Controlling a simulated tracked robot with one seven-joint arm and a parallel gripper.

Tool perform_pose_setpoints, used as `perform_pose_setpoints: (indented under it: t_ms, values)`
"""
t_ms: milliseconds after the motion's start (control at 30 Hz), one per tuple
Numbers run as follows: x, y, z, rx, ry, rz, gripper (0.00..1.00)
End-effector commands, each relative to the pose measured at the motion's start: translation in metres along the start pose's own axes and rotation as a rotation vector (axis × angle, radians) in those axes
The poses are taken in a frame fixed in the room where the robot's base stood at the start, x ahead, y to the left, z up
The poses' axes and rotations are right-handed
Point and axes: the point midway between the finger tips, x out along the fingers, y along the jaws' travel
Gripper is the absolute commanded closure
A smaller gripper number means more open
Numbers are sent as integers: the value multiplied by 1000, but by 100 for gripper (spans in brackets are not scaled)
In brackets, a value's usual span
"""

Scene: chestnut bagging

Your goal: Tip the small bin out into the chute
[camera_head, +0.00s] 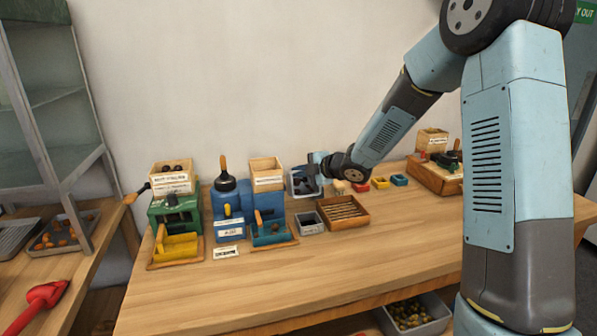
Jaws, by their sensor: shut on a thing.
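My gripper (313,174) is at the back of the bench, to the right of the blue machine. It is shut on the rim of a small grey bin (293,190), whose dark inside partly shows. The gripper hides part of the bin, and I cannot tell what is in it or whether it touches the bench. Left of it, a pale wooden box-like hopper (266,178) with a label sits on top of the blue machine (232,203). A blue tray-like outlet (271,233) is at that machine's front. I cannot tell for certain which part is the chute.
A green machine (175,212) with a nut-filled wooden box stands left. Another grey bin (311,227) and a slatted wooden tray (352,220) lie in front of my gripper. Small coloured blocks (380,183) sit to the right. The bench (330,268) is clear in front.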

Motion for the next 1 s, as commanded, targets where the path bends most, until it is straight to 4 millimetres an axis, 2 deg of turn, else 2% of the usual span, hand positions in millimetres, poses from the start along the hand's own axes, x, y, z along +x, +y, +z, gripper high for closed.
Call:
perform_pose_setpoints:
  t_ms: [800,1000]
  values:
    - [-18,-36,-12,-289,1,453,100]
    - [-26,-39,-18,-364,3,570,100]
